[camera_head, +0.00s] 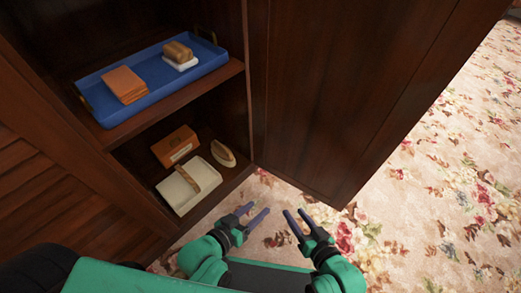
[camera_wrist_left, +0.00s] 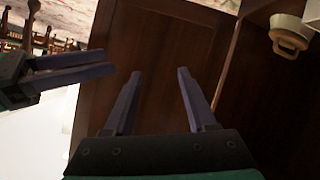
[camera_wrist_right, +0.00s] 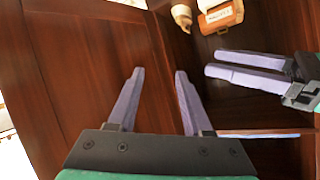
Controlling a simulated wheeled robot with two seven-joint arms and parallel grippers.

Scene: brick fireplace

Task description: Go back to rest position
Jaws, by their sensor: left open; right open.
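My left gripper (camera_head: 257,210) is open and empty in front of the cabinet, low in the head view. My right gripper (camera_head: 295,212) is open and empty just to its right, with a small gap between them. Both are above the floor near the open door's lower corner. In the left wrist view the left gripper's fingers (camera_wrist_left: 159,73) are apart with nothing between them, and the right gripper shows at the left. In the right wrist view the right gripper's fingers (camera_wrist_right: 160,72) are apart and empty, and the left gripper shows at the right.
A dark wooden cabinet door (camera_head: 340,90) stands open at my right. The upper shelf holds a blue tray (camera_head: 160,97) with an orange-brown stack (camera_head: 124,84). The lower shelf holds an orange box (camera_head: 175,146), a brush (camera_head: 223,153) and a pale box (camera_head: 180,193). Floral carpet (camera_head: 440,180) is clear at right.

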